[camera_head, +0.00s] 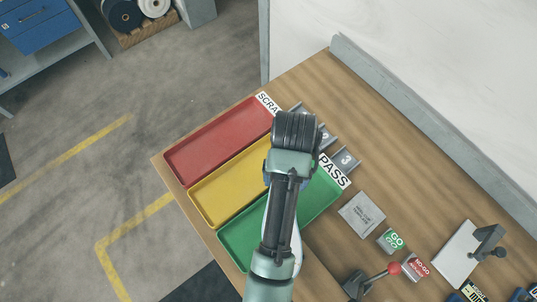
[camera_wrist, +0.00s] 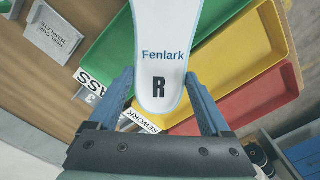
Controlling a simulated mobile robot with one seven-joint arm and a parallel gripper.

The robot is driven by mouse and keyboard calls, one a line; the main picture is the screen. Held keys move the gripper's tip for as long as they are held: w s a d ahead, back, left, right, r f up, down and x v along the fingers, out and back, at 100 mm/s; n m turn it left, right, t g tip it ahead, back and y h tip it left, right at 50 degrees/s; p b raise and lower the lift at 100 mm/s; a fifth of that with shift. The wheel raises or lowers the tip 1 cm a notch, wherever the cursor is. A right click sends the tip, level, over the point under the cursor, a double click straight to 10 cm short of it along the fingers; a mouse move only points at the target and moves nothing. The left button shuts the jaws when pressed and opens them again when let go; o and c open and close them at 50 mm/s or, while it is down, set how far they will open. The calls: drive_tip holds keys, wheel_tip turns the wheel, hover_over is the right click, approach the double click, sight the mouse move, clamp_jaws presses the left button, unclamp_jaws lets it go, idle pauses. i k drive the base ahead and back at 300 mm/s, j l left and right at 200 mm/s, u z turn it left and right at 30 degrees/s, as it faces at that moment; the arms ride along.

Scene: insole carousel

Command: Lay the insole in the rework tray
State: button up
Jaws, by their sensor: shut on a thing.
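A white insole with a blue edge, marked "Fenlark" and "R" (camera_wrist: 165,45), is held at its heel end by my gripper (camera_wrist: 158,76). Its blue fingers close on both sides of the heel. In the head view part of the insole (camera_head: 297,243) shows beside my arm, above the green tray; my gripper is mostly hidden there. The yellow rework tray (camera_head: 218,196) lies between the red and green trays and looks empty where visible. In the wrist view the yellow tray (camera_wrist: 245,52) is right of the insole, and its REWORK label (camera_wrist: 140,120) is partly covered.
The red scrap tray (camera_head: 215,140) and green pass tray (camera_head: 240,243) flank the yellow one. A heel cup template (camera_head: 362,214), GO block (camera_head: 390,241), NO-GO block (camera_head: 414,267) and red-knobbed lever (camera_head: 393,268) stand to the right. A wall bounds the table's back.

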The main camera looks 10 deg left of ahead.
sight(250, 177)
drive_tip(key=i+l+u, duration=0.2)
drive_tip(key=i+l, duration=0.2)
drive_tip(key=i+l+u, duration=0.25)
drive_tip(key=i+l, duration=0.15)
drive_tip(key=l, duration=0.25)
drive_tip(key=u, duration=1.15)
